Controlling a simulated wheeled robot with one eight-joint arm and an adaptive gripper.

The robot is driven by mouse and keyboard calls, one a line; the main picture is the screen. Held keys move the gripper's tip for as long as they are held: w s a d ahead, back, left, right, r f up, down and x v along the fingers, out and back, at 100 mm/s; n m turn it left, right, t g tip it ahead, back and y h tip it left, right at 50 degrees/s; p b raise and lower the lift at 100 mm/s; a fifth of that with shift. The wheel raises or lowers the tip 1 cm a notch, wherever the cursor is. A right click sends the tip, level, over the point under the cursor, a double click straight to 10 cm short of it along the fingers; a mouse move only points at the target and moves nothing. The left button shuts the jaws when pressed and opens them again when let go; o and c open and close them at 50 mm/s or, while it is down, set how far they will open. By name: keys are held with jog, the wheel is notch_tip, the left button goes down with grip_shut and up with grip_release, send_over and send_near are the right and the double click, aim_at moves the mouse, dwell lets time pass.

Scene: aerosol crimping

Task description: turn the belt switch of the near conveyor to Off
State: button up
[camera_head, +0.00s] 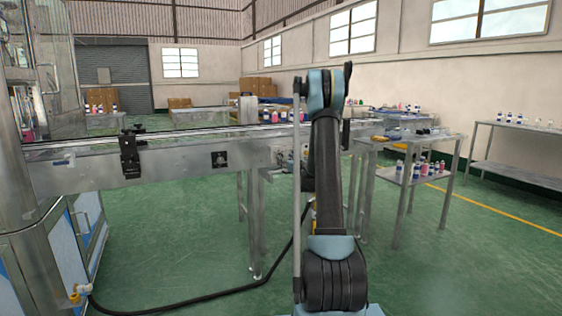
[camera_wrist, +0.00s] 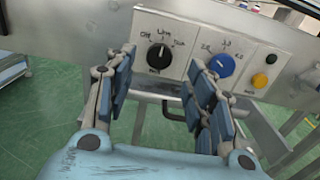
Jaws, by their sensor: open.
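The near conveyor (camera_head: 95,170) runs across the head view as a long metal body. In the wrist view, a light panel on a metal side carries a black rotary switch (camera_wrist: 159,57) at upper middle. Its labels seem to read Off at left, Line at top and another word at right. Its pale pointer mark appears to point up, near the middle label. My gripper (camera_wrist: 162,63) is open and empty, with its fingers apart on either side of the black switch in the picture. Contact is not visible. My arm hides the gripper in the head view.
A blue numbered dial (camera_wrist: 221,64), a yellow button (camera_wrist: 259,81) and a black button (camera_wrist: 271,59) are right of the switch. A dark handle-like bar (camera_wrist: 172,110) shows below the panel. A table with bottles (camera_head: 415,139) stands right of my arm. Green floor is open in front.

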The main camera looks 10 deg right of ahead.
jog(key=shift+x, duration=2.7)
jog(key=c, duration=1.1)
jog(key=shift+o, duration=0.2)
